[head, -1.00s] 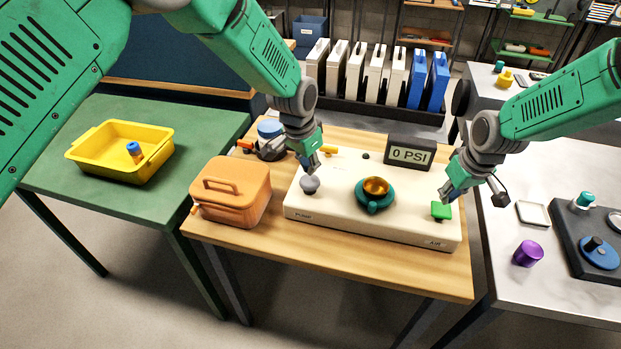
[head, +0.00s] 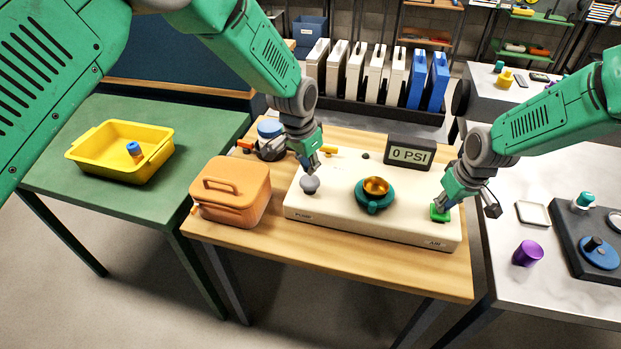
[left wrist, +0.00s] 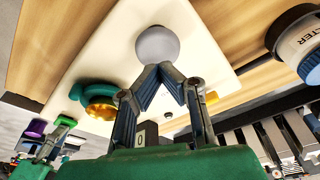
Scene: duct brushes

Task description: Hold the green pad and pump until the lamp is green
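The cream pump board (head: 335,215) lies on the wooden table. A grey round knob (head: 310,185) stands at its left end, by the PUMP label. My left gripper (head: 313,170) is just above the knob; in the left wrist view its fingertips (left wrist: 160,68) meet at the edge of the knob (left wrist: 157,44), holding nothing. The green pad (head: 440,215) is at the right end, near the AIR label. My right gripper (head: 438,205) is down at the pad, partly covering it; contact and finger opening are unclear. The display (head: 410,155) reads 0 PSI. No lamp is lit green.
A teal part with a gold dome (head: 375,188) sits mid-board between my grippers. An orange lidded box (head: 230,192) stands left of the board. A yellow tray (head: 90,158) is on the green table; a purple cylinder (head: 527,253) is on the right table.

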